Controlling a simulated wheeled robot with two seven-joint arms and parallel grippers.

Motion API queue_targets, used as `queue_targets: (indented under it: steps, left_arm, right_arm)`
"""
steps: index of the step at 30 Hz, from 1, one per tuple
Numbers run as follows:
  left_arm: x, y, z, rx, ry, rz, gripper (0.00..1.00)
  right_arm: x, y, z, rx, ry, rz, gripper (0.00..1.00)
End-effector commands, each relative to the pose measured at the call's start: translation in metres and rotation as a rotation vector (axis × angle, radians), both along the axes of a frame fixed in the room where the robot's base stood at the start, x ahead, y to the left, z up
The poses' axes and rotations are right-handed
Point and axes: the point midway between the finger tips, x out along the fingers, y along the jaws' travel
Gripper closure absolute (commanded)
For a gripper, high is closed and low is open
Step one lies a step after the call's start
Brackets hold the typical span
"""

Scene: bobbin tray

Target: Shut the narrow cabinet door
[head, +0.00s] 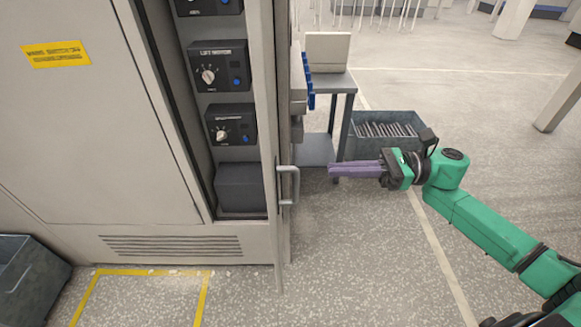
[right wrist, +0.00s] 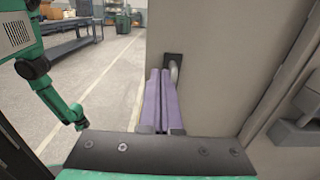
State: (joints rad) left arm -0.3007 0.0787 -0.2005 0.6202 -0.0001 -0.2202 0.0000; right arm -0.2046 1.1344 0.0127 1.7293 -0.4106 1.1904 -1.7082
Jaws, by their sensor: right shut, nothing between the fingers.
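The narrow cabinet door (head: 269,110) stands open, seen almost edge-on at the right of the control bay in the head view. Its bar handle (head: 289,186) is on the right-hand face. In the head view a gap shows between the fingertips and the handle; contact is not visible. My left gripper is not in view.
The open bay holds dark control boxes with knobs (head: 221,66). A wide closed panel (head: 85,130) is to its left. A side table (head: 330,80) and a grey bin of rods (head: 385,133) stand behind my right gripper. Clear floor (head: 350,260) lies right of the door.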

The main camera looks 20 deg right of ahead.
Motion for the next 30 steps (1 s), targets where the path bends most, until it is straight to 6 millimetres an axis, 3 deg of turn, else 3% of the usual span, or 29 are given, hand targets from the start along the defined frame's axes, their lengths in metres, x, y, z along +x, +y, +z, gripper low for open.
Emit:
queue_targets:
  steps: [9,13,30]
  left_arm:
    - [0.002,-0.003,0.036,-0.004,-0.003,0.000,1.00]
    - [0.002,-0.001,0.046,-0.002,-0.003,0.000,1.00]
    - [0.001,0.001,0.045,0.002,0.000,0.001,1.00]
  right_arm:
    - [0.017,0.067,0.009,0.005,0.000,-0.001,1.00]
    - [0.022,0.085,0.006,0.006,0.003,-0.003,1.00]
    - [0.025,0.097,0.000,0.004,0.003,-0.008,1.00]
